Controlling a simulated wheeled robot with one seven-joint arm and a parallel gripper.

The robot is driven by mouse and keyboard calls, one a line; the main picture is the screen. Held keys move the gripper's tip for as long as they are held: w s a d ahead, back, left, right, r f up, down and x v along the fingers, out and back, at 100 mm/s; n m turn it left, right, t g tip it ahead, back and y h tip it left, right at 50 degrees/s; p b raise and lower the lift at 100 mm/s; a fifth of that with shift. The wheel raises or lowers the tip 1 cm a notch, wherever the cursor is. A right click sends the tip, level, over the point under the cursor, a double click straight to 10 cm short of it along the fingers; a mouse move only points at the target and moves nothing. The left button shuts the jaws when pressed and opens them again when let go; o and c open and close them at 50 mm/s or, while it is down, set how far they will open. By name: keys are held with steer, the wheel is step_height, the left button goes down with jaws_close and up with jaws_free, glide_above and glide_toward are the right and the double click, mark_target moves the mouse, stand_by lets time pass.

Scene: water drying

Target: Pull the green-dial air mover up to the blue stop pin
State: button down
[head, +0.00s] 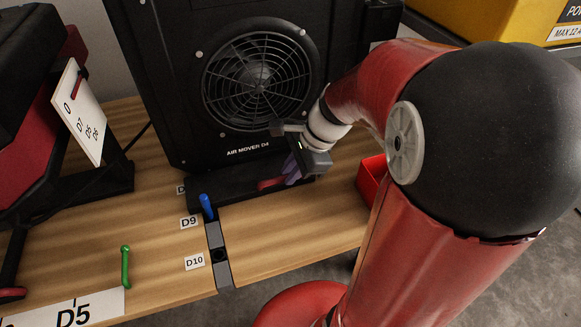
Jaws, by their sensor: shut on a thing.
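A black air mover (152,75) marked "AIR MOVER D4" stands on the wooden bench, its round grille facing me. No green dial shows on it. A low black base (235,194) runs along its foot, with a red handle (268,184) at its front. My gripper (291,170) is at this handle, its purple fingers shut on it; my wrist hides part of the grip. The blue stop pin (207,208) stands upright in a dark rail (222,272) just in front of the base's left part. I cannot tell whether they touch.
Labels D9 (190,222) and D10 (195,262) lie beside the rail. A red bin (371,178) is right of the base. A red and black machine (30,150) stands left.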

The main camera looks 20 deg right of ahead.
steer(key=c, duration=1.4)
jaws_free()
steer(key=shift+r, duration=0.1)
steer(key=p+v, duration=0.1)
steer(key=v, duration=0.6)
steer(key=shift+r+p, duration=0.3)
steer(key=shift+d, duration=0.1)
steer(key=s+a+r+n+t+h+p, duration=0.1)
steer(key=s+a+r+n+h, duration=0.1)
steer(key=s+n, duration=0.3)
steer(key=s+a+r+n+t+h+p, duration=0.1)
steer(key=s+r+n, duration=0.3)
steer(key=n, duration=0.8)
steer(key=shift+s+a+n+t+h+p, duration=0.4)
steer(key=shift+s+t+h, duration=0.35)
steer(key=shift+s, duration=0.3)
